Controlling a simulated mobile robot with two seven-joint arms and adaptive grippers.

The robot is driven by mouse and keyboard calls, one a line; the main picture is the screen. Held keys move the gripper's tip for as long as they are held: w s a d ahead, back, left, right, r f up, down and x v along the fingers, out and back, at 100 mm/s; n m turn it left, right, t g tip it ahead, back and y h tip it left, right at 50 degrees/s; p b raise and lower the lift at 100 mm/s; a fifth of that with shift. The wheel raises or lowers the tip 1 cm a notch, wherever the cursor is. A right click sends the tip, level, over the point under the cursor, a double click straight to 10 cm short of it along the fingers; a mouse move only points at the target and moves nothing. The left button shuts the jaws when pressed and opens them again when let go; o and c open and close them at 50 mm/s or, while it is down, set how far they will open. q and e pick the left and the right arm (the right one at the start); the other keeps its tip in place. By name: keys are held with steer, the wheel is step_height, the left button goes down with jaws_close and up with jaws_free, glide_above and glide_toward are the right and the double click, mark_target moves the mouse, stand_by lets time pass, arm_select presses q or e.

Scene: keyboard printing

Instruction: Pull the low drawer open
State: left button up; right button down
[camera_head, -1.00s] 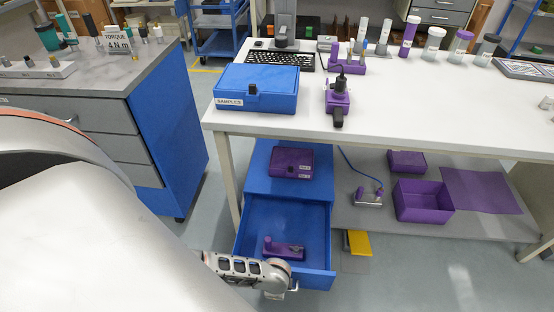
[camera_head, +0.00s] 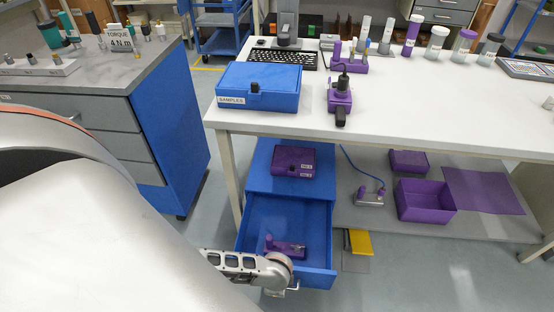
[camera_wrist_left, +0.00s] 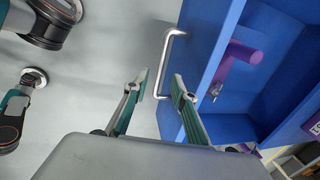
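The low blue drawer (camera_head: 313,278) stands pulled out from the blue cabinet (camera_head: 260,180) under the white table. A purple tool (camera_head: 285,249) lies inside; part of it also shows in the left wrist view (camera_wrist_left: 238,54). My left arm reaches the drawer front in the head view, where the fingers are mostly hidden. In the left wrist view my left gripper (camera_wrist_left: 159,88) is open, its fingertips on either side of the lower end of the silver handle (camera_wrist_left: 166,62). A gap shows between the left fingertip and the handle. My right gripper is not in view.
A purple case (camera_head: 294,161) lies on the cabinet top. A lower shelf to the right holds a purple bin (camera_head: 425,200). A yellow item (camera_head: 360,242) lies on the floor right of the drawer. A grey-and-blue cabinet (camera_head: 165,130) stands left, with free floor between.

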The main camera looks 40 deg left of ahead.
arm_select(q)
step_height(320, 180, up, 7)
steer(key=s, duration=0.1)
steer(key=shift+d+f, duration=0.15)
steer(key=shift+d, duration=0.15)
stand_by(0.4)
